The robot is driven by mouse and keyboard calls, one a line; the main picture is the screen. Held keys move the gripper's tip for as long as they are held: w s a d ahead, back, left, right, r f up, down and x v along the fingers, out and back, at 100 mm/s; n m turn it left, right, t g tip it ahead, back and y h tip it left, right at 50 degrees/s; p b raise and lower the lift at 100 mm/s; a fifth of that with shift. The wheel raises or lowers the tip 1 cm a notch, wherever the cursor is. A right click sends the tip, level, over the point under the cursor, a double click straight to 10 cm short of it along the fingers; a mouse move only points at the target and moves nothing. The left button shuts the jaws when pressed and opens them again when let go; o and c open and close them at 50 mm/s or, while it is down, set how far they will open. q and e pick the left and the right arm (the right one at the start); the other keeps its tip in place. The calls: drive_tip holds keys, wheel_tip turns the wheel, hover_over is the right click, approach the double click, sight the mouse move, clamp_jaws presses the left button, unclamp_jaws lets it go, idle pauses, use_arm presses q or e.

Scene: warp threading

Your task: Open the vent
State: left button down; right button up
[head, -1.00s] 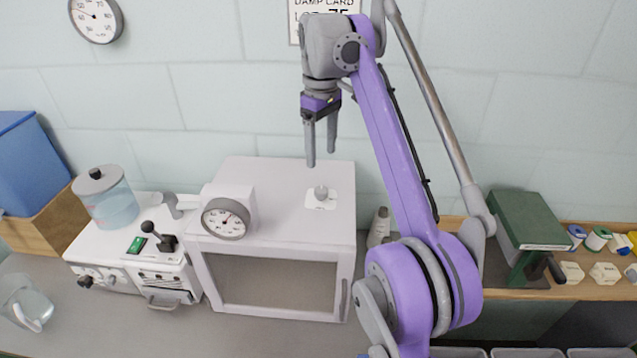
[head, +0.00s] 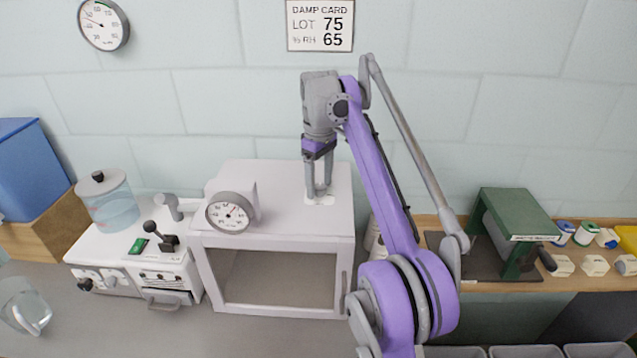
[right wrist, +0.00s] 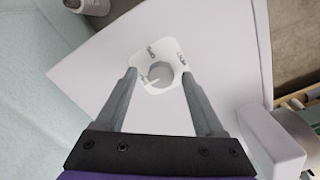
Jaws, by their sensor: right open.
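The vent knob (right wrist: 159,75) is a round grey knob on a white label plate (right wrist: 172,50) on top of the white cabinet (head: 275,178). In the right wrist view it lies between my open fingers, and I see no clear contact. My right gripper (head: 318,195) points down over the knob, with its fingertips close to the plate; it also shows in the right wrist view (right wrist: 158,73). In the head view the fingers mostly hide the knob. My left gripper is not in view.
A round dial gauge (head: 230,212) stands on the cabinet's front left. A white machine with a lever (head: 160,236) and a water jar (head: 106,200) are to the left. A green press (head: 515,230) stands on the right shelf. A damp card (head: 320,26) hangs on the wall.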

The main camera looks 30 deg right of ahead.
drive_tip(key=shift+s+r, duration=0.1)
clamp_jaws()
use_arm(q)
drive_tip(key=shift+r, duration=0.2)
use_arm(e)
drive_tip(key=m+p, duration=0.1)
drive_tip(key=m, duration=0.2)
drive_tip(key=shift+r+m, duration=0.1)
drive_tip(key=shift+m, duration=0.3)
drive_tip(key=m+p, duration=0.1)
drive_tip(key=m, duration=0.2)
drive_tip(key=shift+m, duration=0.3)
drive_tip(key=m, duration=0.4)
drive_tip(key=shift+m, duration=0.3)
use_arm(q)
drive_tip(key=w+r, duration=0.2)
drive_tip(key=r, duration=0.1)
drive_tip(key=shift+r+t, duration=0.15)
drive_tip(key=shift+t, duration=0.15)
use_arm(e)
drive_tip(key=m, duration=0.5)
drive_tip(key=shift+m, duration=0.4)
